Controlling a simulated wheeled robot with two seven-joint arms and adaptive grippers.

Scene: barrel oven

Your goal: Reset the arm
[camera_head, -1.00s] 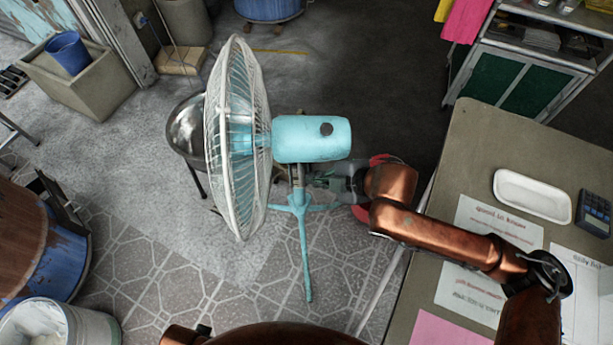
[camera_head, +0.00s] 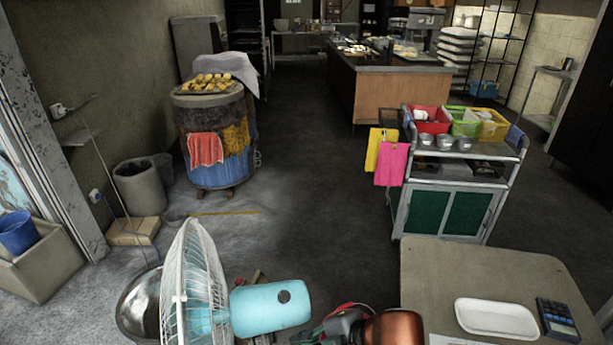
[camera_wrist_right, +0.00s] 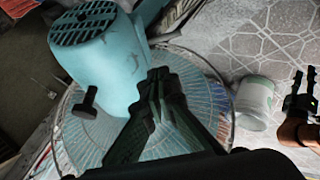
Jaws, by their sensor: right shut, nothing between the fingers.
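My right gripper (camera_head: 325,335) is low in the head view, just right of the light-blue motor housing of a standing fan (camera_head: 270,305). The lower frame cuts off much of it and the copper arm. In the right wrist view my right gripper (camera_wrist_right: 160,78) is shut and empty. Its fingertips overlap the fan housing (camera_wrist_right: 105,62) and wire cage in the picture; I cannot tell whether they touch. My left gripper (camera_wrist_right: 304,84) shows at the right edge of the wrist view, small, with its fingers apart. It is outside the head view.
A table (camera_head: 440,275) with a white tray (camera_head: 495,318) and calculator (camera_head: 556,320) stands at right. A cart (camera_head: 450,210) stands behind it. A barrel oven (camera_head: 215,140) stands at back left. Dark floor (camera_head: 320,200) between them is clear. A metal bowl (camera_head: 138,305) is beside the fan.

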